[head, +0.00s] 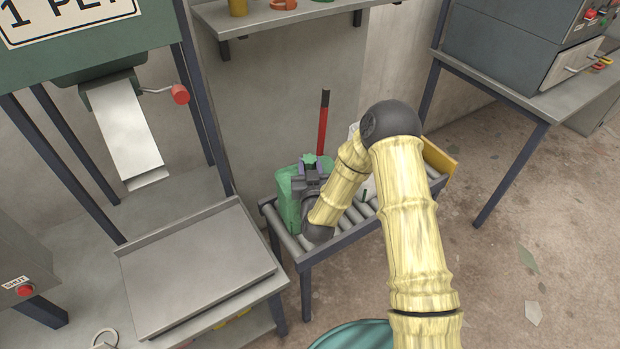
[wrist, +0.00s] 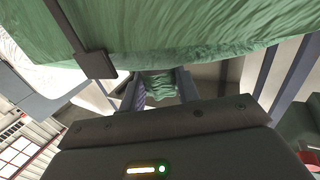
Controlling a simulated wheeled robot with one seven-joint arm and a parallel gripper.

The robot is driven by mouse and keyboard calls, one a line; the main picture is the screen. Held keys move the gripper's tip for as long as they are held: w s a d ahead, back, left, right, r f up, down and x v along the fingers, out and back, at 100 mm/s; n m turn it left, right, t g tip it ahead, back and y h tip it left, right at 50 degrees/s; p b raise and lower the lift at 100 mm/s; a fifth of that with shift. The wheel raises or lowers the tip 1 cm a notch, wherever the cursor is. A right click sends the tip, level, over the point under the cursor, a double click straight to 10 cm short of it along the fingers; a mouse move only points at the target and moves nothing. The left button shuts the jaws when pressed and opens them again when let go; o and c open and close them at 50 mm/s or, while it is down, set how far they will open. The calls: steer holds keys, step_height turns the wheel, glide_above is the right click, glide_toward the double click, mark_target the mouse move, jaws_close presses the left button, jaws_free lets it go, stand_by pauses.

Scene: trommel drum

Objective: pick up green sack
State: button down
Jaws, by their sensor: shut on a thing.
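The green sack (head: 287,192) stands at the left end of the roller conveyor in the head view. My gripper (head: 309,168) is at the sack's top, and its body hides the sack's right side. In the wrist view the green sack (wrist: 190,30) fills the upper part. A gathered green piece of it sits between the fingers of my gripper (wrist: 160,86), which is shut on it. I cannot tell whether the sack's base touches the rollers.
The roller conveyor (head: 345,234) has a yellow end stop (head: 439,158) at its right. A red post (head: 323,128) rises behind it, and a white item, partly hidden, is behind my arm. A flat metal platform (head: 197,268) stands left. A shelf (head: 290,14) hangs above.

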step_height(320, 180, up, 10)
steer(key=shift+r, duration=0.1)
stand_by(0.5)
steer(key=shift+r, duration=0.1)
stand_by(0.4)
